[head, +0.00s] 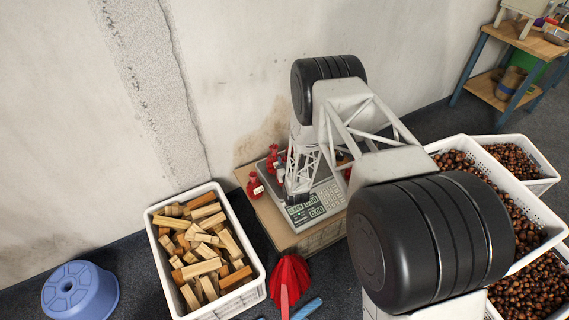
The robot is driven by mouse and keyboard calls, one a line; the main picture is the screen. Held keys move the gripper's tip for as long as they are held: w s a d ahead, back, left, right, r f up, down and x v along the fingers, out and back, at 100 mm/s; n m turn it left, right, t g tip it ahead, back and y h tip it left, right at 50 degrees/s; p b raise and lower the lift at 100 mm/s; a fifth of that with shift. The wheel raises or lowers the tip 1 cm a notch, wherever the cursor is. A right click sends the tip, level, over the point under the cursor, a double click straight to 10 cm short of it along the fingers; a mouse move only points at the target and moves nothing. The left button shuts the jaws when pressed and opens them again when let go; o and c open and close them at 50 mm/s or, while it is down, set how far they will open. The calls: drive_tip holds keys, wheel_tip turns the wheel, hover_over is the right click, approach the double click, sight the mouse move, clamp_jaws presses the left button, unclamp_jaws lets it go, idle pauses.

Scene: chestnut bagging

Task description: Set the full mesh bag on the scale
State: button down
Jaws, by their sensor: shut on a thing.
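The scale (317,205), pale with green lit displays and a keypad, sits on a brown box-like stand. My arm's narrow white lattice section comes down over it. My gripper (298,190) is at the lower end, low over the left part of the scale. It is small and dark here, shut on the mesh bag, which my arm mostly hides. I cannot tell whether that bag touches the scale. Small red bags (256,186) with narrow necks and pale labels stand at the scale's left edge. A bit of red and brown shows right of the lattice, unclear.
A white crate of wood blocks (262,276) stands left of the stand (262,209). A red fanned item (290,272) lies in front. White crates of chestnuts (545,222) fill the right. A blue stool (80,290) is at lower left. The wall is close behind.

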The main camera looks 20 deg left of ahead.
drive_tip(key=shift+f, duration=0.65)
drive_tip(key=c, duration=0.8)
unclamp_jaws()
drive_tip(key=shift+c, duration=0.2)
drive_tip(key=v, duration=1.2)
drive_tip(key=shift+r, duration=0.25)
